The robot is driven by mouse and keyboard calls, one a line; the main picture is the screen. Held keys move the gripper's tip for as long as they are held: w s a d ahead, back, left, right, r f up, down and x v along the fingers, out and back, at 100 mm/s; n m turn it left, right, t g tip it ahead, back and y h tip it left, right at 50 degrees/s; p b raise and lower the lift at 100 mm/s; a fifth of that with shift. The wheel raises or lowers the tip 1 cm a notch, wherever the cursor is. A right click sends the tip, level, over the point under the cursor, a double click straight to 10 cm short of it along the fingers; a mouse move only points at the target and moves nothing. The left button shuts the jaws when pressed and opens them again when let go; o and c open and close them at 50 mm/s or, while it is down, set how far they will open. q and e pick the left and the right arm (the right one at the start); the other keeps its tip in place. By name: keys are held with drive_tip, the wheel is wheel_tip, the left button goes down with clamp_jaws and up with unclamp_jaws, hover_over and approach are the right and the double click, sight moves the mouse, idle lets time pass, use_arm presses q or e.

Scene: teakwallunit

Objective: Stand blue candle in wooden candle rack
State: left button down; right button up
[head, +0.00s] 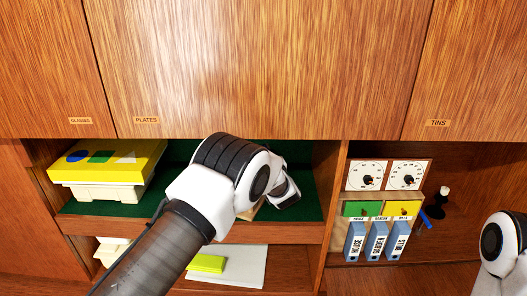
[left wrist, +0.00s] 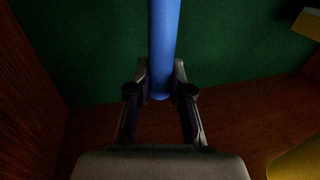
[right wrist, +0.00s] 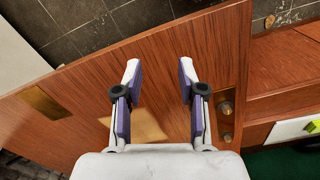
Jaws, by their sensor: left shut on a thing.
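The blue candle (left wrist: 162,45) is between the fingers of my left gripper (left wrist: 160,92) in the left wrist view, which is shut on it near its lower end. A dark green shelf lining is behind it. In the head view my left arm reaches into the middle compartment and hides the gripper and candle. A small piece of light wood (head: 250,212) shows under my left wrist; I cannot tell if it is the wooden candle rack. My right gripper (right wrist: 160,78) is open and empty above a brown wooden panel.
A yellow box with shapes (head: 108,160) stands at the compartment's left. Below lie a white sheet (head: 245,268) and a yellow-green block (head: 207,263). Blue binders (head: 376,241) and dials (head: 367,175) fill the right bay. The cupboard fronts (head: 265,70) overhang the compartment.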

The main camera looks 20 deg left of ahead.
use_arm(q)
drive_tip(key=shift+f+b, duration=0.6)
drive_tip(key=shift+f, duration=0.3)
drive_tip(key=c, duration=1)
unclamp_jaws()
drive_tip(key=v, duration=0.7)
drive_tip(key=shift+s+d, duration=0.1)
drive_tip(key=shift+s, duration=0.1)
